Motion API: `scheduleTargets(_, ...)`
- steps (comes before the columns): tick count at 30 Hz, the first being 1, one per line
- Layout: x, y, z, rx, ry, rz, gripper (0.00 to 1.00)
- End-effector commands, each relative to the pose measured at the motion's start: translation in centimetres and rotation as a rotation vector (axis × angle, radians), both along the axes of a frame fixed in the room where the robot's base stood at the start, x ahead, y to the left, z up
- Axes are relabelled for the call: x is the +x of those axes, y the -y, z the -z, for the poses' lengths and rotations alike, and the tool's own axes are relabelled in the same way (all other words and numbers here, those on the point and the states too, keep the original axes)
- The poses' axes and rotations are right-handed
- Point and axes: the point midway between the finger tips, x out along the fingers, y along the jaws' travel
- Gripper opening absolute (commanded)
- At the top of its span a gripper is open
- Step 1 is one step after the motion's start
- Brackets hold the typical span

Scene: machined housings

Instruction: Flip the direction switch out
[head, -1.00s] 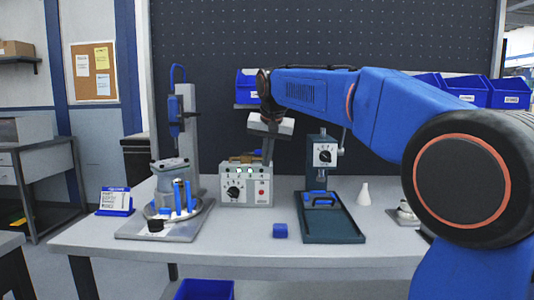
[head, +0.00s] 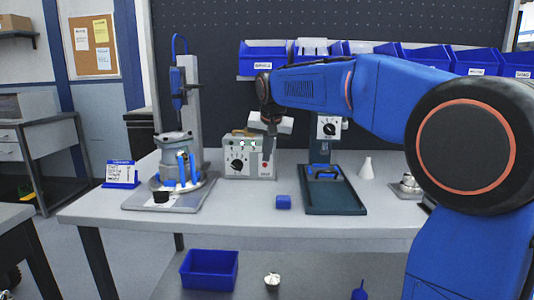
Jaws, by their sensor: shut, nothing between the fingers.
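The grey control box (head: 232,170) stands on the workbench left of centre in the head view. Its front has a round black dial (head: 237,166), small lit green lamps along the top and a small red button near the lower right. I cannot make out which of its small controls is the direction switch. My gripper (head: 266,164) is shut and empty, pointing down in front of the right part of the box. It hides part of the box's upper right face. I cannot tell whether the fingertips touch the box.
A grey fixture with a housing (head: 172,147) and blue tools stands left of the box. A blue sign (head: 121,174) stands far left. Blue bins (head: 425,55) line the back.

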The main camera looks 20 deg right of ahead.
Motion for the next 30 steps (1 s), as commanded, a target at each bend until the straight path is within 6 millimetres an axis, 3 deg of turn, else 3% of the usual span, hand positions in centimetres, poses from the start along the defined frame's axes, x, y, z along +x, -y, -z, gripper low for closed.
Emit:
scheduleTargets(20, -0.6, -0.2, 0.5, -0.030, 0.092, -0.001, 0.00)
scheduleTargets(30, -1.3, -0.5, 1.3, -0.073, 0.223, -0.003, 0.00)
